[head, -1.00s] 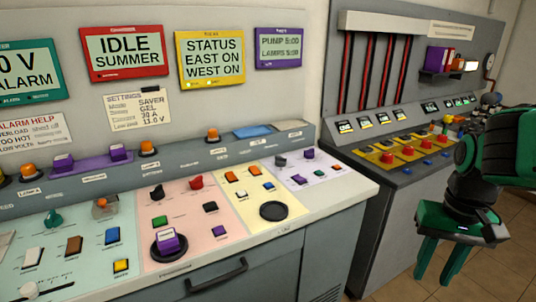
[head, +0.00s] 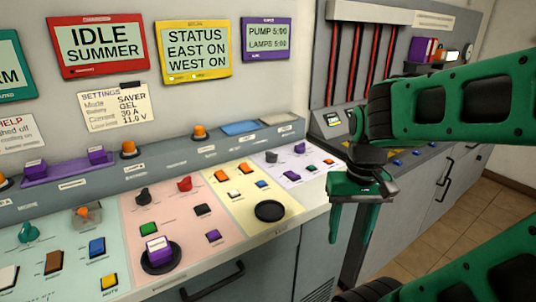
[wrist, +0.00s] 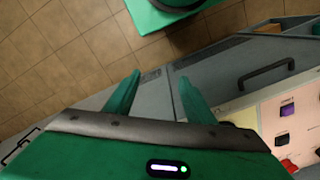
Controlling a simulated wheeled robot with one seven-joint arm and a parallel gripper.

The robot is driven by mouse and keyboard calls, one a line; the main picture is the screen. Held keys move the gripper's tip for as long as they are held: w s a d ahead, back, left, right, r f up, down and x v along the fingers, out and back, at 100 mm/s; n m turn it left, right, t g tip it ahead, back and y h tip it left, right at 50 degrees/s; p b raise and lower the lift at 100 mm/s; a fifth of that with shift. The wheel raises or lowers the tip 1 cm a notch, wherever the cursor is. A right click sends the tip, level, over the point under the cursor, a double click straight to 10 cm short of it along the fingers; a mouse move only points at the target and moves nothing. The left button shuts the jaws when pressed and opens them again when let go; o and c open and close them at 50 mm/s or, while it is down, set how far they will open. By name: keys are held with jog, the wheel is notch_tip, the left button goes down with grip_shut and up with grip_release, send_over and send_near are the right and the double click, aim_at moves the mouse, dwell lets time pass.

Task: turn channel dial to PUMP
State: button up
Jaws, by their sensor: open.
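A dark dial (head: 271,157) stands on the lavender section (head: 285,165) at the right end of the near console; it looks like the channel dial, but its lettering is too small to read. The purple-framed display (head: 267,38) on the wall above reads PUMP and LAMPS with times. My gripper (head: 348,232) is open and empty, to the right of the console's end and apart from the dial. In the wrist view its spread fingers (wrist: 157,95) point over the cabinet front and floor, with no dial between them.
A purple button (head: 299,148) and small switches share the lavender section. The yellow section (head: 236,207) with a round black disc (head: 270,210) and the pink section (head: 150,200) lie left of it. A second console (head: 425,180) stands behind my arm. Tiled floor (head: 450,240) is open at right.

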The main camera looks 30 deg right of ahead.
jog(key=w+d+r+n, duration=0.2)
jog(key=w+r, duration=0.4)
jog(key=w, duration=0.3)
jog(key=r+n, duration=0.1)
jog(key=n, duration=0.8)
send_over(271, 152)
notch_tip(271, 152, down, 10)
jog(key=shift+f, duration=0.15)
